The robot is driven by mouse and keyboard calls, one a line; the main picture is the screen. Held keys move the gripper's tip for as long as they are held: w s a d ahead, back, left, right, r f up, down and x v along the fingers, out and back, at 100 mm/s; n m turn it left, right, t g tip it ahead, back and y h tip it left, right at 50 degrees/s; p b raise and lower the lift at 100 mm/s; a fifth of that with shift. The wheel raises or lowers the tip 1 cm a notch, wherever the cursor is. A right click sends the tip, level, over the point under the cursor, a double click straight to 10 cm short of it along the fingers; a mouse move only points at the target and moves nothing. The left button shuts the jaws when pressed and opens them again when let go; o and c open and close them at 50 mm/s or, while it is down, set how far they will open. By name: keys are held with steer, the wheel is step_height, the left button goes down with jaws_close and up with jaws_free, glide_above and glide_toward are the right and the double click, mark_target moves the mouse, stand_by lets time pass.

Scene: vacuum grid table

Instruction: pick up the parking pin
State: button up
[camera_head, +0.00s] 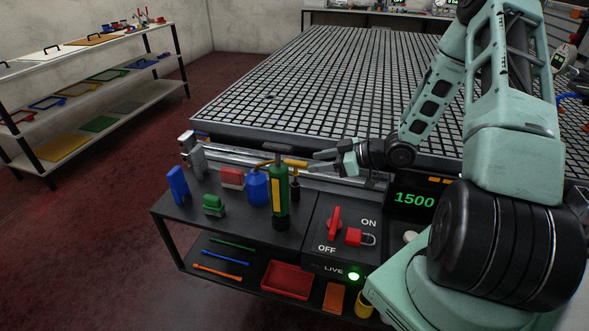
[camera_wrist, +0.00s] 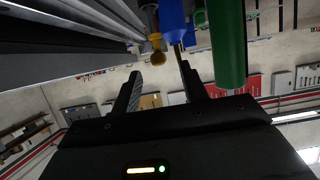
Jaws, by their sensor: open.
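My gripper (camera_head: 312,161) is open and empty, held sideways above the back of the black bench, its fingers pointing left. In the wrist view, its two fingers (camera_wrist: 160,70) stand apart. A small yellow-orange piece (camera_head: 295,162) lies just beyond the fingertips in the head view. The wrist view shows a brass-yellow knobbed piece (camera_wrist: 155,52) ahead of the gap, apart from the fingers. I cannot tell for certain whether either is the parking pin.
A tall green cylinder (camera_head: 279,200), a blue bottle (camera_head: 256,187) and a small dark bottle (camera_head: 295,189) stand close by. A red block (camera_head: 232,178) is further left. The switch panel (camera_head: 345,232) is in front. The grid table (camera_head: 330,90) spreads behind.

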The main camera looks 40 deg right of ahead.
mark_target(290, 166)
steer(key=p+x, duration=0.1)
steer(key=x, duration=0.8)
steer(key=shift+w+a, duration=0.1)
steer(key=shift+w, duration=0.15)
jaws_close()
